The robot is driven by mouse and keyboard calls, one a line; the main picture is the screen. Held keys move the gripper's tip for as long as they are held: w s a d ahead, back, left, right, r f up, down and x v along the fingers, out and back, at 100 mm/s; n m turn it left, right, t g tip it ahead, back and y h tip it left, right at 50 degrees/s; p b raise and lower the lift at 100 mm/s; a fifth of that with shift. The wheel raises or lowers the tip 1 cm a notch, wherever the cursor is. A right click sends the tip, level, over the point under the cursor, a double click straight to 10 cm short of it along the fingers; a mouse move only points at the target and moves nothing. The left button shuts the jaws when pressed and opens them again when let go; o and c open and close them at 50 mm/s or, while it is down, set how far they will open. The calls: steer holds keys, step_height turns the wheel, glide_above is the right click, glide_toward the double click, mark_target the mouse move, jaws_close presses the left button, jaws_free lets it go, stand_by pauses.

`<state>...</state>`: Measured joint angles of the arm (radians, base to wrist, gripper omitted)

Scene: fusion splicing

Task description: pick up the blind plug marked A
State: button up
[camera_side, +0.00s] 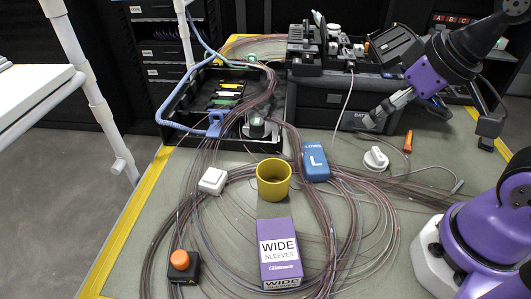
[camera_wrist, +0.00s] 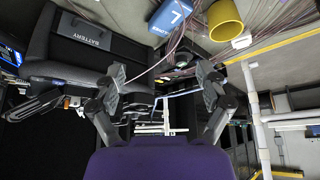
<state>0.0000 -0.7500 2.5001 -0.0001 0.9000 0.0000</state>
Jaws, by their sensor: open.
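I cannot make out a letter A on any plug in either view, so I cannot say where the blind plug marked A is. My gripper (camera_side: 372,120) is at the right in the side view, in front of the black splicer (camera_side: 325,95). In the wrist view my gripper (camera_wrist: 162,76) shows its two fingers wide apart, with nothing between them. A small orange tapered piece (camera_side: 408,141) stands on the mat to the right of my gripper. A white round piece (camera_side: 376,158) lies just in front of my gripper; I see no marking on either.
A blue box marked L (camera_side: 315,162), a yellow cup (camera_side: 273,190), a white block (camera_side: 213,180), a purple WIDE SLEEVES box (camera_side: 280,250) and an orange-topped button (camera_side: 180,260) stand among looping fibres. A black tray (camera_side: 180,130) is at the back left.

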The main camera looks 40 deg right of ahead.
steer(key=n+g+y, duration=0.2)
steer(key=n+y, duration=0.3)
steer(key=n, duration=0.6)
glide_toward(180, 256)
steer(key=f, duration=0.1)
steer(key=x, duration=0.5)
steer(key=shift+w+a+f, duration=0.1)
steer(key=shift+w+a, duration=0.05)
steer(key=shift+a, duration=0.4)
steer(key=x, duration=0.5)
steer(key=shift+w+f, duration=0.15)
steer(key=shift+f, duration=0.25)
steer(key=shift+d, duration=0.1)
steer(key=c, duration=1.3)
